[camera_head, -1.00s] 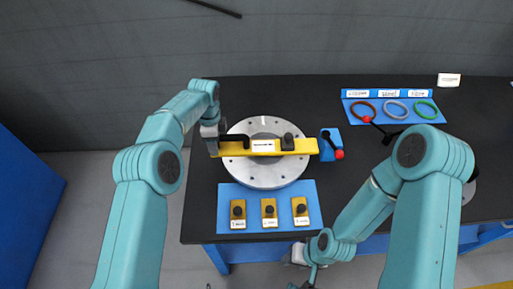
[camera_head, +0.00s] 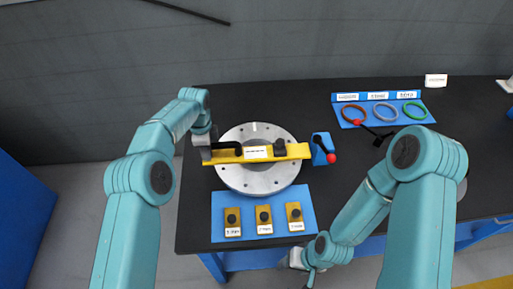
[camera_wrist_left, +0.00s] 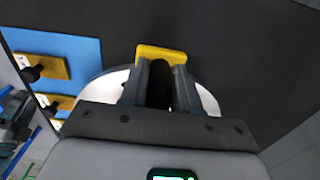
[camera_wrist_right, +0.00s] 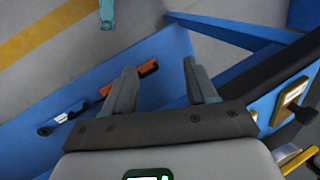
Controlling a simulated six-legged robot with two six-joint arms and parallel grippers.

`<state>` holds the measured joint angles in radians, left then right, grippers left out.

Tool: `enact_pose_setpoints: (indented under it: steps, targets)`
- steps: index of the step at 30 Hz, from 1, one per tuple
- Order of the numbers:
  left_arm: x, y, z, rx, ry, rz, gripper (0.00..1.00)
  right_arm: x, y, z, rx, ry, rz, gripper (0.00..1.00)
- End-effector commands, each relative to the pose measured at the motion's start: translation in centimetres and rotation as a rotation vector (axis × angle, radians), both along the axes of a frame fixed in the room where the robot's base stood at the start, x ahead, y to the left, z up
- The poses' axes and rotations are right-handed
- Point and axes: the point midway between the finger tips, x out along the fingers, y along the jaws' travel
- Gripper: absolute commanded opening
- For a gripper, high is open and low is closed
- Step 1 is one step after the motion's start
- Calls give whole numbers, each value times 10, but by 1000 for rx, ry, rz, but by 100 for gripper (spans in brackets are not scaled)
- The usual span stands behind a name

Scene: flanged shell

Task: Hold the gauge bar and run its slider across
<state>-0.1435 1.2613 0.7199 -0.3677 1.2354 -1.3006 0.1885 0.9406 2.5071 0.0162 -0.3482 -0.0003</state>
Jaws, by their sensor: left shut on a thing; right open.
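The yellow gauge bar (camera_head: 227,157) lies across the round grey flanged shell (camera_head: 250,183). It has a black handle on its left part, a white label in the middle and a black slider (camera_head: 280,147) right of the label. My left gripper (camera_head: 214,146) is at the bar's left end. In the left wrist view its fingers (camera_wrist_left: 160,84) are shut on the black handle, with the bar's yellow end (camera_wrist_left: 161,52) beyond. My right gripper (camera_wrist_right: 160,82) is open and empty, low by the table's front edge; its fingertips are hard to see in the head view.
A blue plate (camera_head: 262,228) with several yellow, black-knobbed blocks lies in front of the shell. A blue block (camera_head: 318,142) with a red-knobbed lever stands right of the bar. A blue tray (camera_head: 397,119) with three coloured rings is at back right. The middle-right tabletop is mostly clear.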

Motion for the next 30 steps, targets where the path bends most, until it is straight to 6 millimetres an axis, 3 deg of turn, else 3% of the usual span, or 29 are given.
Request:
enact_pose_setpoints:
  steps: [12, 20, 25, 30]
  targets:
    - [1, 0, 1, 0, -2, 2, 0, -1, -64, 38, -25, 144, -392, 57]
    - [1, 0, 1, 0, -2, 2, 0, 68, -43, 76, -44, -72, -323, 57]
    - [0, 0, 0, -1, -2, 1, 0, 108, -22, 111, -35, -213, -291, 57]
    - [1, 0, 1, -1, -2, 1, 0, 148, -36, 115, -87, -422, -164, 57]
